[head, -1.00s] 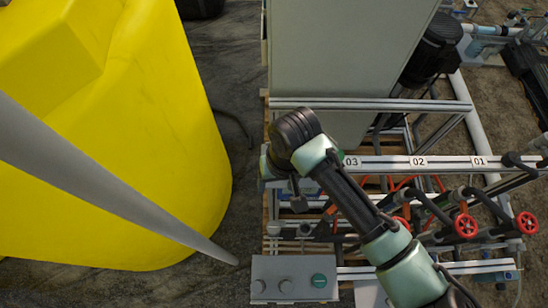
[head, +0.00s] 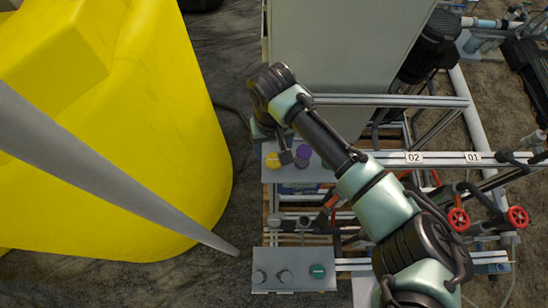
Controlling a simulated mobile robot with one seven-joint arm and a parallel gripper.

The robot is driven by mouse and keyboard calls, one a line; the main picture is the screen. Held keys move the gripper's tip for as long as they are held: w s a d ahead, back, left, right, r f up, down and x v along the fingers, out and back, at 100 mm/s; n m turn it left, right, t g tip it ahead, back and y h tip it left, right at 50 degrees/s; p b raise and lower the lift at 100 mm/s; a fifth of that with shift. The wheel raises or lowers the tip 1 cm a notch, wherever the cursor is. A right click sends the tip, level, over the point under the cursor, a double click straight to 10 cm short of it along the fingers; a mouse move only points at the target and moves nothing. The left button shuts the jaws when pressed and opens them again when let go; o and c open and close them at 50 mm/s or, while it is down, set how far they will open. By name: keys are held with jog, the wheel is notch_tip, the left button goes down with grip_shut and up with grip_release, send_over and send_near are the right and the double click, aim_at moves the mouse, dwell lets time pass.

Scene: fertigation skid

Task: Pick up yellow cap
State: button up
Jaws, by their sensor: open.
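The yellow cap (head: 272,160) is a small round yellow piece on a light grey shelf (head: 281,176), left of centre in the head view. Part of it is hidden by my gripper. My gripper (head: 284,156) hangs at the end of my bent arm, just right of the yellow cap in the picture. It is open and nothing shows in it. Its fingertips are small and dark, and I cannot tell whether they touch the cap.
A purple cap (head: 303,156) stands close to the right of my gripper. A grey control box (head: 294,270) with knobs sits below. A large yellow tank (head: 130,130) fills the left. A tall grey cabinet (head: 345,50) stands behind. Red valve wheels (head: 517,217) are at right.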

aim_at(274, 160)
notch_tip(274, 160, down, 5)
jog(key=shift+d+r+p, duration=0.1)
jog(key=shift+d+p, duration=0.05)
jog(key=shift+p, duration=0.5)
jog(key=shift+c, duration=0.3)
jog(key=c, duration=1)
jog(key=shift+r, duration=0.1)
